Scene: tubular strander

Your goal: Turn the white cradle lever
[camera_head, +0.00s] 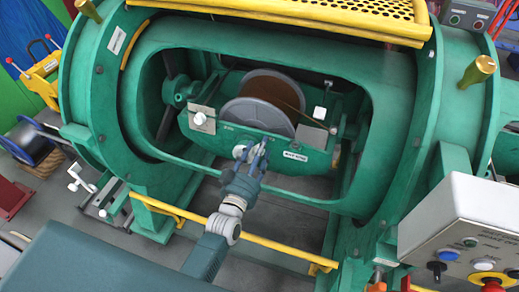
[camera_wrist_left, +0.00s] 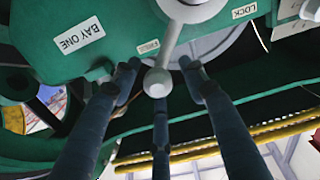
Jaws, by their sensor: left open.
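The white cradle lever (camera_wrist_left: 178,38) shows in the left wrist view as a pale arm with a round hub at the top and a ball knob (camera_wrist_left: 157,82) at its lower end. It is on the green cradle (camera_wrist_left: 120,50). In the head view the lever (camera_head: 240,151) is small and partly hidden by my gripper. My left gripper (camera_head: 256,150) is open at the cradle's front face. In the left wrist view its fingers stand on both sides of the ball knob, with a third finger below; I cannot tell whether any touches it. My right gripper is not in view.
A grey-flanged spool (camera_head: 258,113) sits in the cradle behind the lever. A white knob (camera_head: 199,119) is at the cradle's left. A yellow rail (camera_head: 270,243) crosses below my arm. A control box (camera_head: 465,225) stands at the lower right. The round green frame (camera_head: 105,100) surrounds the opening.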

